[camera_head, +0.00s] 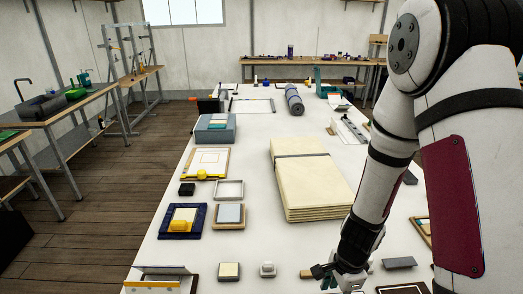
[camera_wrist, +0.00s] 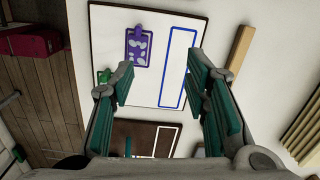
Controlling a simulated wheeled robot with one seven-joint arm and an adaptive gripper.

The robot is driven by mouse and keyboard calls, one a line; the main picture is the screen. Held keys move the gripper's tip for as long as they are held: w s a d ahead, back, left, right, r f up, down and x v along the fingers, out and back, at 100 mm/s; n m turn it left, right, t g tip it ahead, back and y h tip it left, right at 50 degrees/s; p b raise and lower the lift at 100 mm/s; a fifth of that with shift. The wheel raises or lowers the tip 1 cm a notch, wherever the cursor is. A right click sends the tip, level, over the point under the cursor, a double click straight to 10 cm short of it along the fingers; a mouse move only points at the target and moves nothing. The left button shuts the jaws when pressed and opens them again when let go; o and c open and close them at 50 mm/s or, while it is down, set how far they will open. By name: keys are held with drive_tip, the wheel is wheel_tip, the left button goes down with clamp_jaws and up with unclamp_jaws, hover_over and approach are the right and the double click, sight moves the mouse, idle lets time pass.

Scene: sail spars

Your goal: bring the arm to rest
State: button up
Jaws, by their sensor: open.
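My arm (camera_head: 372,185) reaches down along the right side of the long white table (camera_head: 250,150). My gripper (camera_head: 338,280) is low in the head view, at the near right part of the table, partly hidden by my own wrist. In the wrist view my gripper (camera_wrist: 160,88) has its green-padded fingers wide apart with nothing between them. Beyond the fingers lies a white board (camera_wrist: 180,30) with a blue outlined rectangle and a purple piece (camera_wrist: 138,46) on it. How high the fingers are above the table I cannot tell.
A folded cream cloth stack (camera_head: 310,180) lies left of my arm. A wooden strip (camera_wrist: 240,48) and a dark brown board (camera_wrist: 133,138) lie near the fingers. A blue tray (camera_head: 196,235), a grey-blue box (camera_head: 215,135) and small blocks line the left side.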

drive_tip(key=w+a+r+n+t+y+b, duration=0.1)
drive_tip(key=w+a+r+n, duration=0.2)
drive_tip(key=r, duration=0.6)
drive_tip(key=w+a+r+n+t+b, duration=0.1)
drive_tip(key=w+r+n+t+b, duration=0.1)
drive_tip(key=r+n, duration=0.45)
drive_tip(key=s+d+r+n+t+h+b, duration=0.1)
drive_tip(key=s+r+n, duration=0.6)
drive_tip(key=r, duration=0.7)
drive_tip(key=shift+s+d+t+h+b, duration=0.3)
drive_tip(key=shift+s+d+t+b, duration=0.45)
drive_tip(key=shift+d+b, duration=0.3)
drive_tip(key=shift+r, duration=0.1)
